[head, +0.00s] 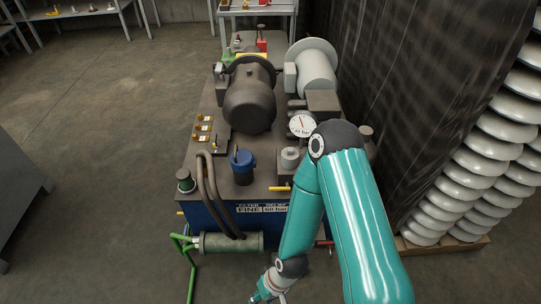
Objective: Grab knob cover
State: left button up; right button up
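Which part is the knob cover, I cannot tell for sure. Several knob-like parts stand on the brown top of the machine (222,160): a blue cap (243,172) with a dark upright handle, a grey round fitting (290,158), and a dark knob with a green band (185,182) at the front left corner. My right arm comes in from the lower right and bends down in front of the machine. Its wrist (290,267) is at the lower edge. The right gripper's fingers cannot be made out there. My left gripper is not in view.
A dark motor (249,103), a pressure gauge (302,125) and a grey cylinder (316,71) crowd the machine top. White insulator stacks (477,165) stand at the right. The floor at left is largely clear.

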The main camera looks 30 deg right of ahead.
aim_at(290, 157)
jog(key=u, duration=0.25)
jog(key=i, duration=1.05)
jog(key=z, duration=0.65)
